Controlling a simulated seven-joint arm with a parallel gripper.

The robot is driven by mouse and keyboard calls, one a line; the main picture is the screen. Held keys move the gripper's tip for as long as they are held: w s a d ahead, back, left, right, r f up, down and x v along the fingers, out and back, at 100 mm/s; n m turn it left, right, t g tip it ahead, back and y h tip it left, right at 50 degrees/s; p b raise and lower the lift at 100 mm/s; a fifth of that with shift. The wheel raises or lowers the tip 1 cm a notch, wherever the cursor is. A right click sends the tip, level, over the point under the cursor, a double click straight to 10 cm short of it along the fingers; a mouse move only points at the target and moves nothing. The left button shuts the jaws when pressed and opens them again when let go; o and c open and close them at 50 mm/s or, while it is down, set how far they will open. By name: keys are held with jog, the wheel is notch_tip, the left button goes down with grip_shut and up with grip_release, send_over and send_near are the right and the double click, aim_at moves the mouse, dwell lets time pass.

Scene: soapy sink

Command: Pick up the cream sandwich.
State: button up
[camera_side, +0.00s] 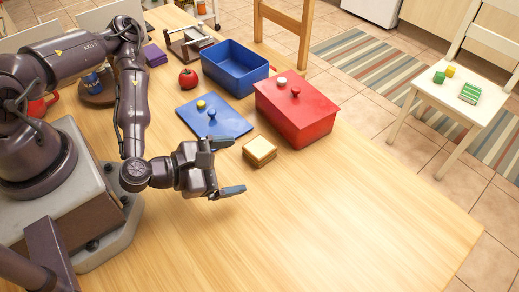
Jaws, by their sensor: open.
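The cream sandwich (259,151) looks like a small square stack with pale cream and brown layers. It lies on the wooden table in front of the red box, near the middle of the picture. My gripper (226,168) is just left of the sandwich, low over the table. Its two fingers are spread wide apart and nothing is between them. The upper finger points toward the sandwich's left side; the lower one is nearer the camera. I cannot tell whether a finger touches the sandwich; they look apart.
A red lidded box (297,110) stands close behind the sandwich. A blue lid (224,128) lies behind my gripper, with an open blue box (235,67) beyond. A tomato (188,78) sits farther left. The table's front right (365,210) is clear. A white chair (455,100) stands off the table.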

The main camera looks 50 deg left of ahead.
aim_at(258, 148)
jog(key=n+y, duration=0.1)
jog(key=n, duration=0.1)
jog(key=n+y, duration=0.1)
jog(key=n, duration=0.1)
jog(key=s+a+n, duration=0.1)
jog(key=shift+r+n+y, duration=0.25)
jog(key=shift+n+y, duration=0.15)
jog(key=n+y, duration=0.1)
jog(key=a+n, duration=0.1)
jog(key=shift+s+n+y, duration=0.2)
jog(key=shift+n+y, duration=0.1)
jog(key=shift+y, duration=0.1)
jog(key=shift+w+f, duration=0.4)
jog(key=shift+w, duration=0.75)
jog(key=x, duration=0.5)
jog(key=shift+a+f+x, duration=0.1)
jog(key=shift+x, duration=1.25)
jog(key=shift+a+f+x, duration=0.15)
jog(key=shift+x, duration=1.2)
jog(key=shift+s, duration=0.15)
jog(key=shift+c, duration=0.2)
jog(key=c, duration=1)
